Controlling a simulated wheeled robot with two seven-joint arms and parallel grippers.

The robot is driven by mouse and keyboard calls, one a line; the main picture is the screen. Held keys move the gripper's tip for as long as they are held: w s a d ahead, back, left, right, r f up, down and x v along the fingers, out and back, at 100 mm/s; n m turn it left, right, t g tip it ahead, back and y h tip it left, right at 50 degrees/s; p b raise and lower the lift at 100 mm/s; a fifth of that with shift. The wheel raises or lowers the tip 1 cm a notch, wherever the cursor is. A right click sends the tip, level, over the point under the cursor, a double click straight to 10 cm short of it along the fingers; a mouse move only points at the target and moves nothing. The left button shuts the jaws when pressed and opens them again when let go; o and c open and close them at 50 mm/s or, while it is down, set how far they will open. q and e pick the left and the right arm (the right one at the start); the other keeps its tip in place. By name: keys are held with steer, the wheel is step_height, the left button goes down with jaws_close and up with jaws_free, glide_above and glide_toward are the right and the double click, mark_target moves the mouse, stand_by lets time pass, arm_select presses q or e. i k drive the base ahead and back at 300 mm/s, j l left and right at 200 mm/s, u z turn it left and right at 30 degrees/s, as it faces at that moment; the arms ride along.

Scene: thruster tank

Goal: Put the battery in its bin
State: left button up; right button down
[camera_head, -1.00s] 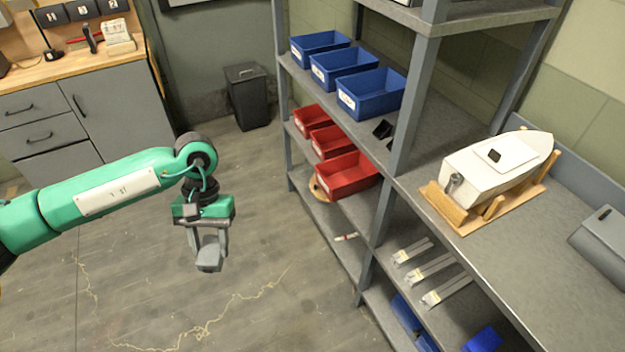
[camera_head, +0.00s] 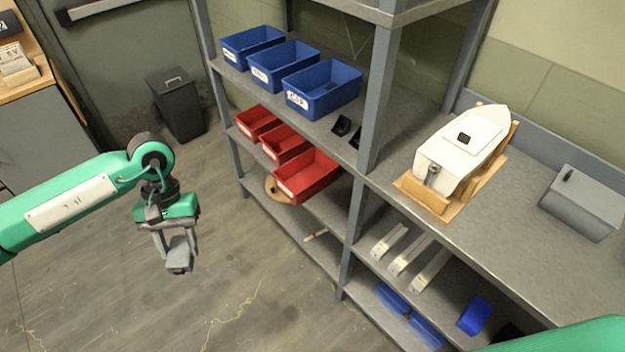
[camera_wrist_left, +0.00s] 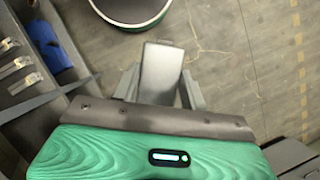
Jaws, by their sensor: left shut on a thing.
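My left gripper (camera_head: 178,262) is shut on a grey block, which I take to be the battery (camera_head: 181,255), and holds it in the air over open floor, left of the shelf unit. In the left wrist view the battery (camera_wrist_left: 160,72) sits between the fingers. Three blue bins, at left (camera_head: 252,46), middle (camera_head: 284,66) and right (camera_head: 322,90), stand on the upper shelf. Three red bins, at left (camera_head: 257,122), middle (camera_head: 286,145) and right (camera_head: 307,177), stand on the shelf below. The labels are too small to read, so I cannot tell which bin is the battery's.
The grey shelf unit (camera_head: 357,205) has upright posts beside the bins. A boat model (camera_head: 463,148) on a wooden stand and a grey box (camera_head: 583,203) stand on the bench at right. A black waste bin (camera_head: 178,105) stands on the floor at the back.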

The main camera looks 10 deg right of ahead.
mark_target(311, 178)
steer(key=i+j+z, duration=0.2)
steer(key=z, duration=0.3)
steer(key=i+j+z, duration=0.1)
steer(key=j+z, duration=0.2)
steer(key=z, duration=0.2)
steer(key=i+j+z, duration=0.1)
steer(key=j+z, duration=0.2)
steer(key=z, duration=0.15)
steer(key=j+z, duration=0.3)
steer(key=j, duration=0.1)
